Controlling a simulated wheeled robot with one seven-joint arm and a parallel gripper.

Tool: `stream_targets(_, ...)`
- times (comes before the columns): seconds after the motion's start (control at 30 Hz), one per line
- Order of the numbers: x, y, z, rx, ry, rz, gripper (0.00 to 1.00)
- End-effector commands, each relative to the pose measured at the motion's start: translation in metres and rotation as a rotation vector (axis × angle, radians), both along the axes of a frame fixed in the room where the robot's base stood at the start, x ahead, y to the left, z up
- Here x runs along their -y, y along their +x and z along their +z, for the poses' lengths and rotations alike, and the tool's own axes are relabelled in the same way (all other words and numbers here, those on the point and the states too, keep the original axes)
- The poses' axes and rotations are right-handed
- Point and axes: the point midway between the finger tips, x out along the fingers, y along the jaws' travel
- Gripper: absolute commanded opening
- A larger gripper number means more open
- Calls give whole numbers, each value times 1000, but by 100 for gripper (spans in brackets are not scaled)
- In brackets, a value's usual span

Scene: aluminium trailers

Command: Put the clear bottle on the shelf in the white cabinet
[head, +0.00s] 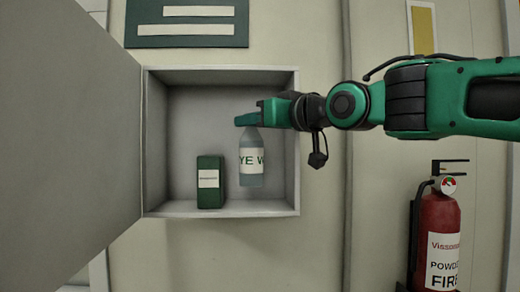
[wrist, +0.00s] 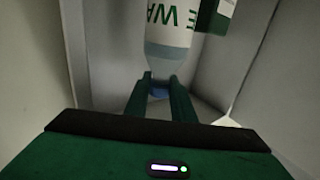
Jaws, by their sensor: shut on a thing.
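The clear bottle (head: 251,163) with a white label is upright inside the white cabinet (head: 222,209). My gripper (head: 247,119) comes in from the right and is shut on the bottle's neck. In the head view the bottle's base looks a little above the shelf's front edge; I cannot tell whether it touches the shelf. In the wrist view the bottle (wrist: 170,42) shows upside down, its neck between the two fingers (wrist: 160,92). The cabinet door (head: 70,130) stands wide open on the left.
A dark green box (head: 211,182) with a white label stands on the shelf just left of the bottle. The cabinet's right wall is close to my gripper. A red fire extinguisher (head: 436,235) hangs at lower right. A green sign (head: 186,22) is above the cabinet.

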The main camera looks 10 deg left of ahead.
Motion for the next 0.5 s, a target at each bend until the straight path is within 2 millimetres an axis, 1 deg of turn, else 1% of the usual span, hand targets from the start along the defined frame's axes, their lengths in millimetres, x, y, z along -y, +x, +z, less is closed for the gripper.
stream_targets(0.03,2,7,-3,0,1,-2,0)
stream_targets(0.17,5,14,-8,1,2,0,0)
stream_targets(0.27,5,15,-15,1,1,0,0)
stream_targets(0.4,5,15,-35,1,1,0,0)
stream_targets(0.5,5,15,-45,1,2,0,0)
